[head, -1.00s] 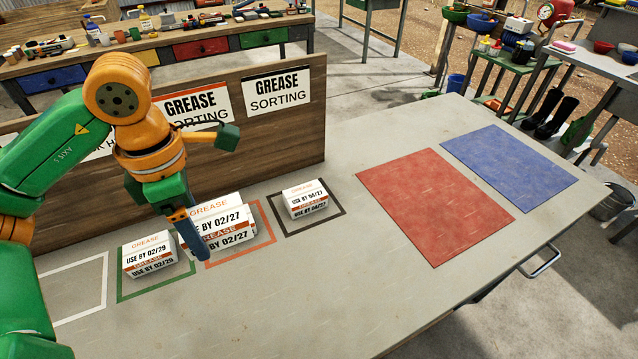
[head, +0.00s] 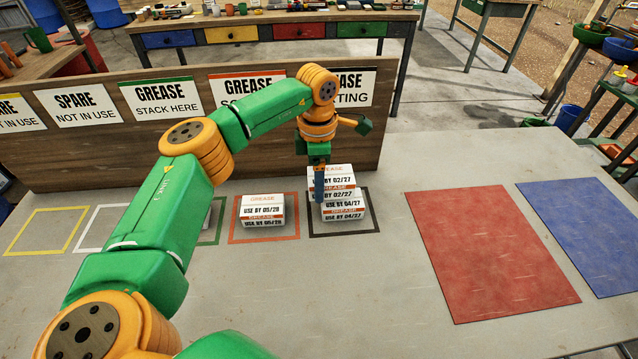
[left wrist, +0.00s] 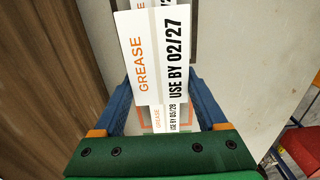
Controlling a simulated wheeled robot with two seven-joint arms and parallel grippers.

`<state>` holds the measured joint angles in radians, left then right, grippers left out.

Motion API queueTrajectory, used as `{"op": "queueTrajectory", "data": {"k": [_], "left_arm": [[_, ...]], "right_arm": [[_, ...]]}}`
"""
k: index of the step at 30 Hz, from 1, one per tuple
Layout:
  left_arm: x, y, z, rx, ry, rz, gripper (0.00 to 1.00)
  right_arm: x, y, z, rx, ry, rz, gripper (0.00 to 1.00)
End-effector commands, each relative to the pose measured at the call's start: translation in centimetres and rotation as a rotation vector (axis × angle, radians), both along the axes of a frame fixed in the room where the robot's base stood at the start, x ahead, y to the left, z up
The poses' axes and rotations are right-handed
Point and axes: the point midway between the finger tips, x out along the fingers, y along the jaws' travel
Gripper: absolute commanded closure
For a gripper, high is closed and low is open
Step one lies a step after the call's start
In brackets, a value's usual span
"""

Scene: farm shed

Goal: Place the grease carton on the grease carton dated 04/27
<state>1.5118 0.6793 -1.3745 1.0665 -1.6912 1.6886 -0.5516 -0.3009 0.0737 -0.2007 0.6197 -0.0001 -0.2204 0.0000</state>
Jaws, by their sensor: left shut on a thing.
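My left gripper (head: 319,198) is shut on a white grease carton (head: 340,182) marked USE BY 02/27. It holds this carton upright, directly over the grease carton dated 04/27 (head: 345,213), which sits in the dark-outlined square (head: 375,225). I cannot tell whether the two cartons touch. In the left wrist view the held carton (left wrist: 150,50) lies between my blue fingers (left wrist: 160,95) and hides most of what is under it. My right gripper is not in view.
A carton dated 05/28 (head: 263,212) sits in the orange square (head: 234,239). My left arm mostly covers the green square (head: 217,237) and its carton. White and yellow squares (head: 30,251) are empty. A wooden sign board (head: 90,160) stands behind. Red (head: 490,255) and blue (head: 590,235) mats are bare.

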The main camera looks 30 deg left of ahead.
Motion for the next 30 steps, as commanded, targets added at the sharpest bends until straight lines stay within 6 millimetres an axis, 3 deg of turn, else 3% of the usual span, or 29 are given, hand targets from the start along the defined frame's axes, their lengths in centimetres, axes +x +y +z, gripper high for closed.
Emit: {"op": "queueTrajectory", "data": {"k": [3, 6, 16, 17, 19, 26, 30], "left_arm": [[0.1, 0.1, -1.9, 0.001, 0.007, 0.000, 0.86], [0.1, 0.1, -3.2, 0.001, 0.003, 0.000, 0.86], [0.2, 0.0, -3.8, 0.000, 0.001, 0.002, 0.86], [0.2, 0.0, -3.7, 0.000, 0.001, 0.002, 0.17], [0.1, 0.0, -3.6, 0.000, 0.001, 0.002, 0.00], [0.2, 0.0, -3.4, -0.001, 0.001, 0.002, 0.00], [0.3, 0.0, -1.4, -0.001, -0.005, 0.003, 0.00]], "right_arm": [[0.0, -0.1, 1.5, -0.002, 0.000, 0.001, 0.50], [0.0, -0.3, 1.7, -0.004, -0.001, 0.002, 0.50], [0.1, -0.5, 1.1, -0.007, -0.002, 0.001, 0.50], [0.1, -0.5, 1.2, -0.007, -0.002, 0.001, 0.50], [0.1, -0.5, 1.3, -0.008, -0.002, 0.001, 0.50], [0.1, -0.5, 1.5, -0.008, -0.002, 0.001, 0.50], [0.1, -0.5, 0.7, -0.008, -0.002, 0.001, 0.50]]}}
